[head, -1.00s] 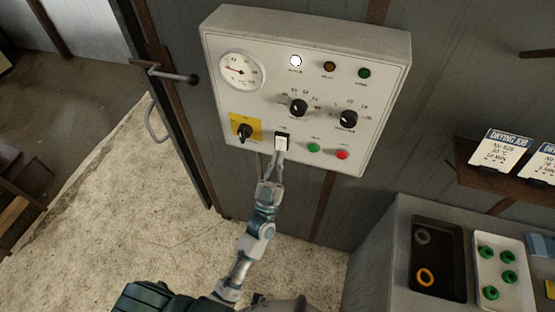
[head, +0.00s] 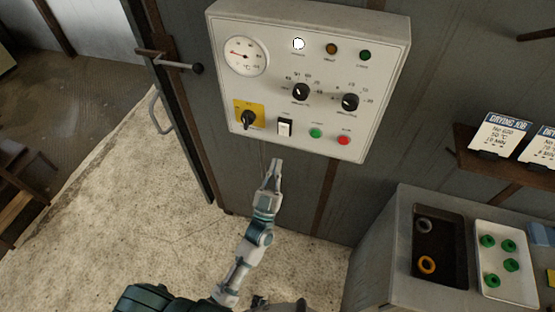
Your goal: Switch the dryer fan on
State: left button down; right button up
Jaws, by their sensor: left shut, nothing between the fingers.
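The pale control panel (head: 270,98) is on the grey wall, with a white rocker switch (head: 284,127) low on its face. The rocker is now uncovered; its small label is too small to read. My left gripper (head: 276,163) is shut and empty, just below the panel's lower edge and apart from the rocker. A black rotary switch (head: 248,120) on a yellow plate is left of the rocker. A green button (head: 315,133) and a red button (head: 344,140) are to its right. A white lamp (head: 298,44) looks lit. My right gripper is out of view.
A round gauge (head: 245,56) and two black knobs are higher on the panel. A door handle (head: 180,64) sticks out at the left. At the right are a bench (head: 380,245) with trays of rings and a shelf (head: 490,172) with cards.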

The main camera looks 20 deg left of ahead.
pick_arm(q)
jog(key=w+f+b+v, duration=0.1)
jog(key=v, duration=0.5)
jog(key=shift+s+a+f+b, duration=0.15)
jog(key=shift+s+f+b, duration=0.05)
jog(key=shift+f+b, duration=0.1)
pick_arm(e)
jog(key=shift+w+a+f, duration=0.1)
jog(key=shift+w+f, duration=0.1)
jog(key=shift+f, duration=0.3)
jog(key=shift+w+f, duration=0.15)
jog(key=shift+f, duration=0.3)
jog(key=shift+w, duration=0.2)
